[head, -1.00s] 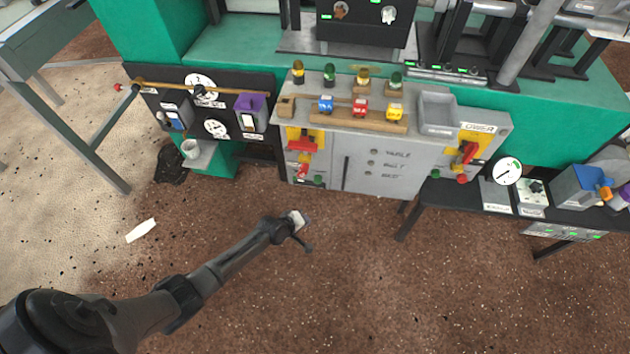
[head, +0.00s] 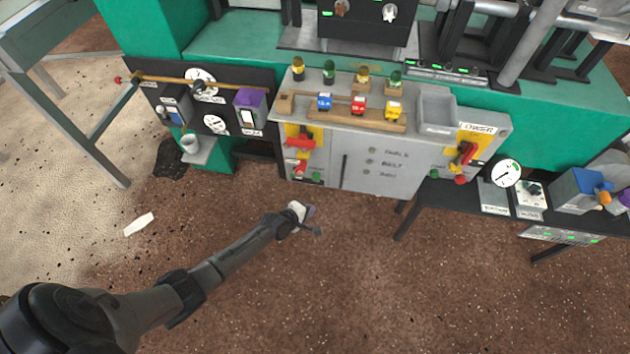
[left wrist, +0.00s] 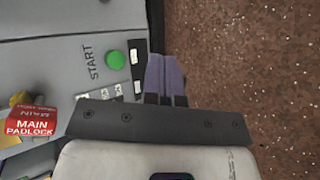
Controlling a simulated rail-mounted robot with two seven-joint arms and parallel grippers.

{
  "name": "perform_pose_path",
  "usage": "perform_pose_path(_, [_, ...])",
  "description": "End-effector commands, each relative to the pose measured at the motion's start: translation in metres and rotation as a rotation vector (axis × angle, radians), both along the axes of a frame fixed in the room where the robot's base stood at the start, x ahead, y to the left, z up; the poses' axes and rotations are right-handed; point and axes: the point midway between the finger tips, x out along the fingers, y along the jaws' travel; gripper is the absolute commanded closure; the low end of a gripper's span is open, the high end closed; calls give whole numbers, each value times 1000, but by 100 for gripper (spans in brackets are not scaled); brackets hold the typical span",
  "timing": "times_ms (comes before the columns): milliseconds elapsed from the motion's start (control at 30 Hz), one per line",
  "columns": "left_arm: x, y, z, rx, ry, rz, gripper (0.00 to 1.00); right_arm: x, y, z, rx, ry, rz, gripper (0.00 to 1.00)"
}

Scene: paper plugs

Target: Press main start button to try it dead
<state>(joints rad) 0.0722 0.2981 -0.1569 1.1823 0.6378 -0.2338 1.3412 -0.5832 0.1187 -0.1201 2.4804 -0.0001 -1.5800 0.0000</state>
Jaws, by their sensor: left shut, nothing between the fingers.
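The green start button (head: 316,177) is low on the left side of the grey panel's front. In the left wrist view the green button (left wrist: 115,60) sits beside the word START. My left gripper (head: 309,210) is below the button in the head view, in front of the panel. Its purple fingers (left wrist: 166,76) are shut and empty, to the right of the button and apart from it in the wrist picture. A red MAIN PADLOCK tag (left wrist: 30,126) shows at the left there. My right gripper is not in view.
A red switch handle (head: 299,142) on a yellow plate is above the button. The grey panel (head: 385,178) spans the middle, with another yellow-plated switch (head: 467,152) at its right. A cup (head: 190,143) stands on a shelf at left. The brown floor in front is open.

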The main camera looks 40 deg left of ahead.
Motion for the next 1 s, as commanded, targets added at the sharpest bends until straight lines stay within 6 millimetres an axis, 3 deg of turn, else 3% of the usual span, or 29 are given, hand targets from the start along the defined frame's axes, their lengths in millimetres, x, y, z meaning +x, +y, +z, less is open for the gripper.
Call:
perform_pose_path(467, [49,26,-5,3,-2,-1,100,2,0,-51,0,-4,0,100])
perform_pose_path(700, [66,35,-2,2,0,0,100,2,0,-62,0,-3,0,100])
perform_pose_path(1000, [73,39,-1,0,1,0,100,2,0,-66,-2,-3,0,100])
